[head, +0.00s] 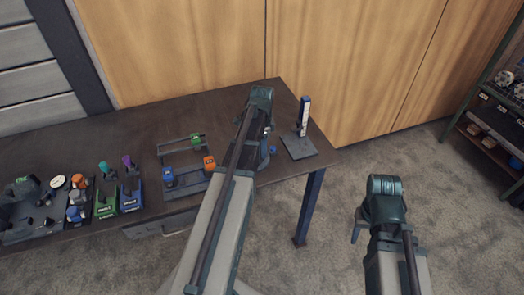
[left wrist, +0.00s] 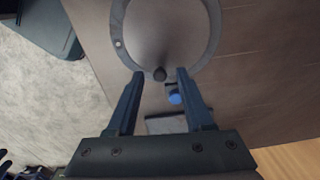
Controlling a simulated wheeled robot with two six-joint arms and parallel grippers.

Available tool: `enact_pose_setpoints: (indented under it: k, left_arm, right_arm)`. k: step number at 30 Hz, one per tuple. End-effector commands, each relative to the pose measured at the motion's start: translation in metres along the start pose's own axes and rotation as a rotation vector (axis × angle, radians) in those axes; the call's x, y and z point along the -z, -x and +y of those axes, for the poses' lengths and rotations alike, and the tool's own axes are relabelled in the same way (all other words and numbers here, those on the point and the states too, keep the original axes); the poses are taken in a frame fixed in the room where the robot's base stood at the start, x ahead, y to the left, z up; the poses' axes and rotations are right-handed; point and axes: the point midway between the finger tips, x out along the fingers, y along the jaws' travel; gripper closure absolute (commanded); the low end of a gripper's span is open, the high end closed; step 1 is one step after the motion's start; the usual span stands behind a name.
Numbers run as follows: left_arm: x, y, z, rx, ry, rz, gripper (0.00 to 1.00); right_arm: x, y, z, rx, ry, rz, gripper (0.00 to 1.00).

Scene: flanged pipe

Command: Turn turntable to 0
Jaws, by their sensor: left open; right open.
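In the left wrist view a grey ring (left wrist: 118,25), apparently the turntable's rim, lies on the brown table. A small dark peg (left wrist: 160,74) stands at its near edge. My left gripper (left wrist: 160,76) is open, with its fingers on either side of the peg and gaps showing to both. A blue knob (left wrist: 174,97) sits just behind the peg, between the fingers. In the head view my left arm hides most of the turntable, and I cannot read its angle. My right gripper (head: 359,228) hangs over the carpet right of the table, partly hidden by its wrist.
A grey plate with an upright blue-and-white post (head: 304,117) stands at the table's right end. Left of my arm are a frame with green, orange and blue blocks (head: 187,165), green and blue boxes (head: 118,202) and a dark fixture (head: 30,210). A shelf (head: 500,110) stands far right.

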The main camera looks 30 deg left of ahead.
Motion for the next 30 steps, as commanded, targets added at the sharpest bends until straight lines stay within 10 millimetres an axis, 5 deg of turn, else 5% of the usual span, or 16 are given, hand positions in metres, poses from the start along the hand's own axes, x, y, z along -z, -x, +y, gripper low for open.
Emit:
enact_pose_setpoints:
  k: [5, 14, 30]
  left_arm:
    - [0.0, 0.0008, 0.0, 0.0, 0.0, 0.0, 0.48]
    - [0.0, 0.0008, 0.0, 0.0, 0.0, 0.0, 1.0]
    - [0.0009, 0.0007, -0.0041, 0.0, 0.079, 0.0, 1.0]
  right_arm:
    - [-0.0001, 0.0008, 0.0001, 0.0, 0.0, 0.0, 0.5]
    - [-0.0001, 0.0008, 0.0001, 0.0, 0.0, 0.0, 0.5]
    - [-0.0001, 0.0007, 0.0001, 0.0, 0.0, 0.0, 0.5]
